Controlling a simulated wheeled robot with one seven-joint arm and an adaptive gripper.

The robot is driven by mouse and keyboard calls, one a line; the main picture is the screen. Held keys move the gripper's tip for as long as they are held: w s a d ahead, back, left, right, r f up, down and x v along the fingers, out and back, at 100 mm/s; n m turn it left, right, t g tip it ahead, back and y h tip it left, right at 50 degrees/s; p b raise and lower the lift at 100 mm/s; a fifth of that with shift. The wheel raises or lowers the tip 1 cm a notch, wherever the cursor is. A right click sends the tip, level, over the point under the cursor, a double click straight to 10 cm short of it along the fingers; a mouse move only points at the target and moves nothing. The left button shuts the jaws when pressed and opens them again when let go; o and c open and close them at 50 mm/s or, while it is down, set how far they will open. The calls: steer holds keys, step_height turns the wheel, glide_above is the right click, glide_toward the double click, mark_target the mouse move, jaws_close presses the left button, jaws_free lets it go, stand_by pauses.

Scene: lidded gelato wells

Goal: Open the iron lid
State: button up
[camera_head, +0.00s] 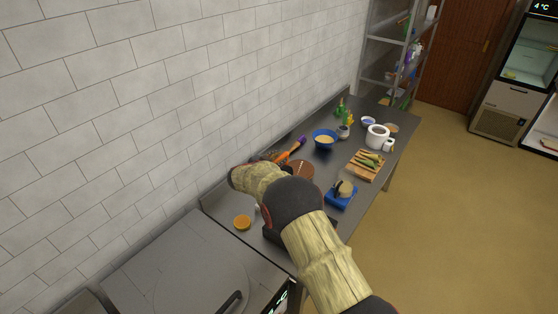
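The round grey iron lid (190,277) lies flat and closed in the top of a metal counter at the bottom of the head view. Its dark bar handle (231,302) is near the lid's lower right edge and partly cut off by the frame. My arm rises from the bottom right and bends over the worktop, to the right of and beyond the lid. My gripper cannot be made out; the arm's far end is turned away and hides it. Nothing visible touches the lid or its handle.
A long metal worktop (352,212) holds an orange half (242,222), a blue bowl (324,139), a blue scale (341,200), a cutting board (365,171) and a white pot (377,136). A brick wall (180,90) runs along the left. The floor on the right is clear.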

steer(key=shift+o, duration=1.4)
steer(key=shift+f, duration=0.1)
steer(key=v, duration=1.2)
